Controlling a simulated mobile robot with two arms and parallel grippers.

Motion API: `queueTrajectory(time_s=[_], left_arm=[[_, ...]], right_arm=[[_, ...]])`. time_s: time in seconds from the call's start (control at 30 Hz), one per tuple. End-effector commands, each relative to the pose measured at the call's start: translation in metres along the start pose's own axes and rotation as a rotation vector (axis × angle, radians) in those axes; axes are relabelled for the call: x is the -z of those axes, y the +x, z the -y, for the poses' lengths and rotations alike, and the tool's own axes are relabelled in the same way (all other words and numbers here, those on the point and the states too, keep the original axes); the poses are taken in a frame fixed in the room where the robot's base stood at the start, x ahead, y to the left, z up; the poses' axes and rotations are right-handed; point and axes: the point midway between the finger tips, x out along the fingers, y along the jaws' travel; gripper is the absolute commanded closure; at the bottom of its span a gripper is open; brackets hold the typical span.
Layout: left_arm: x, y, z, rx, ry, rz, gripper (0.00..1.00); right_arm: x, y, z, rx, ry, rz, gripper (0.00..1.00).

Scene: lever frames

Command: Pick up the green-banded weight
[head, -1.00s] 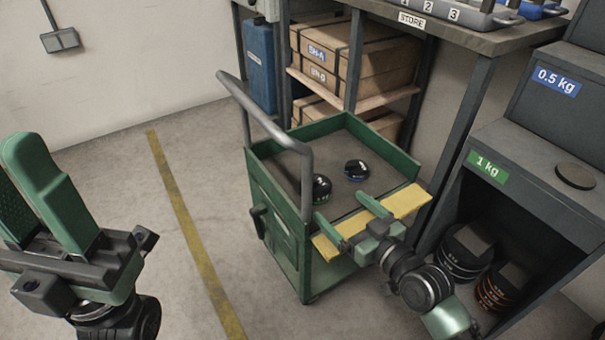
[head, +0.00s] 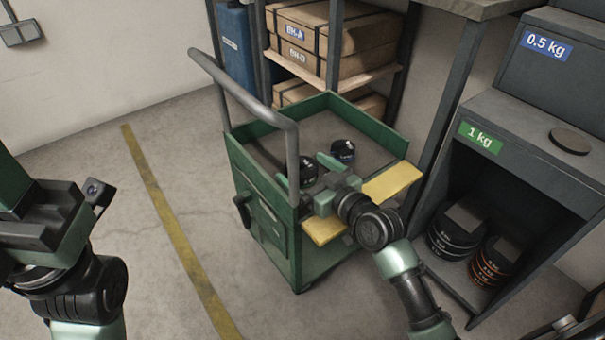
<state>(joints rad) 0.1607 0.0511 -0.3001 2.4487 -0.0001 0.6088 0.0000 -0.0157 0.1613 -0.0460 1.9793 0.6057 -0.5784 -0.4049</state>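Two dark round weights lie in the green cart's tray (head: 318,128). The farther weight (head: 343,149) shows a blue band. The nearer weight (head: 307,168) is partly hidden by my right gripper, and its band colour is hard to make out. My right gripper (head: 306,172) reaches over the tray's front edge with its fingers spread, one to each side of the nearer weight in the picture. I cannot tell whether they touch it. My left gripper (head: 12,185) is cut off at the left edge, well away from the cart; its opening is unclear.
The cart's handle (head: 250,105) rises at the left, and a yellow strip (head: 392,182) lies along its front edge. A grey rack (head: 530,160) labelled 1 kg and 0.5 kg stands right, with weights stacked below. Floor left of the cart is clear.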

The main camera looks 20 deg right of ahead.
Motion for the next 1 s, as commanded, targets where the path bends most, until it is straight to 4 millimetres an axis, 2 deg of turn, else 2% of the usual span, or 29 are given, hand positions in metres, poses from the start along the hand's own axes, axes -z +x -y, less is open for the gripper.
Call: queueTrajectory(time_s=[0.1,0.13,0.47,0.5,0.77,1.0], left_arm=[[0.0,0.001,0.0,0.0,0.0,0.0,0.62],[0.0,0.001,0.0,0.0,0.0,0.001,0.62],[0.0,0.001,0.0,0.0,0.0,0.0,0.62],[0.0,0.001,0.0,0.0,0.0,-0.001,0.62],[0.0,0.002,0.0,0.001,-0.001,-0.001,0.62],[-0.001,0.005,0.002,0.008,-0.003,0.009,0.62]], right_arm=[[0.001,0.0,0.0,0.0,0.0,0.0,0.03],[0.001,0.0,0.0,0.0,0.0,0.0,0.06],[0.001,-0.001,0.0,0.0,0.0,0.0,0.98],[0.006,-0.001,-0.001,-0.002,-0.002,-0.012,1.0],[0.006,-0.001,-0.001,-0.002,-0.002,-0.011,1.0],[0.015,-0.002,0.0,-0.001,-0.003,-0.011,1.0]])
